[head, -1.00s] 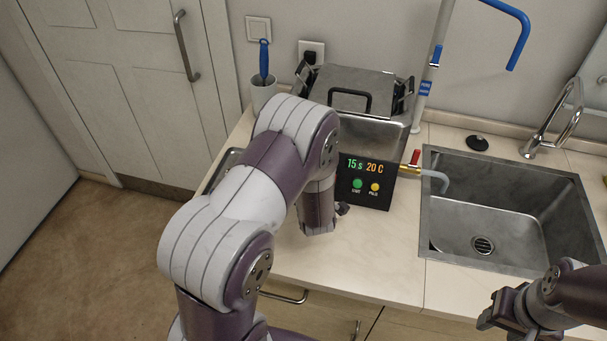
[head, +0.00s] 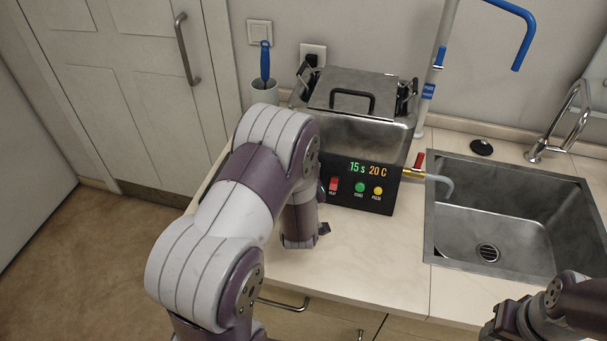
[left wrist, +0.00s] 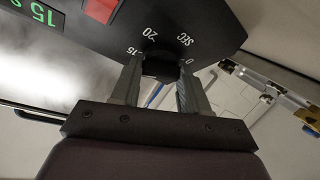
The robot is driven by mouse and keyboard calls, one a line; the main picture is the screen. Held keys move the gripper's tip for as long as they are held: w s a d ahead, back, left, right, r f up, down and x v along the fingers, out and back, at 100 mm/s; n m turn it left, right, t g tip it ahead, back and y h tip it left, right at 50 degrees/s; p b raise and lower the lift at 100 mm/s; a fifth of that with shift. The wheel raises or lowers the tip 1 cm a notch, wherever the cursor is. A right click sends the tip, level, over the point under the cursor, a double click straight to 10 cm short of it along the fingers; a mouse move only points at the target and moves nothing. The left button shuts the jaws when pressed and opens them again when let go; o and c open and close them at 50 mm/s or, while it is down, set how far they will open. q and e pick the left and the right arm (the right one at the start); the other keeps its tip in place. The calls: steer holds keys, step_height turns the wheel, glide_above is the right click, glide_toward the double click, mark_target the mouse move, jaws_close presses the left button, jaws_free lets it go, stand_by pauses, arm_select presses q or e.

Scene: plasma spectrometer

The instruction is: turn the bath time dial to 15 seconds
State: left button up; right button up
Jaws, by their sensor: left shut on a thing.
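The bath (head: 345,120) is a steel tank with a lid and a black front panel (head: 340,195). Its display (head: 367,168) reads 15 s in green and 20 C in orange. In the left wrist view the dark dial (left wrist: 160,66) sits between the fingers of my left gripper (left wrist: 160,85), which is shut on it. Marks 15, 20, SEC and 0 show around the dial; its pointer cannot be made out. In the head view my left arm hides the dial. My right gripper (head: 490,330) is low at the right, its fingers unclear.
A red switch (head: 333,184), a green button (head: 359,187) and a yellow button (head: 377,190) are on the panel. A tap with a red handle (head: 419,160) juts out beside the sink (head: 490,210). The counter (head: 370,255) in front is clear.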

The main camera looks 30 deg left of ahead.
arm_select(q)
steer(key=o, duration=1.1)
steer(key=shift+c, duration=0.2)
steer(key=v, duration=1.2)
steer(key=shift+s+d+b, duration=0.2)
steer(key=shift+s+b, duration=0.1)
steer(key=shift+b, duration=0.15)
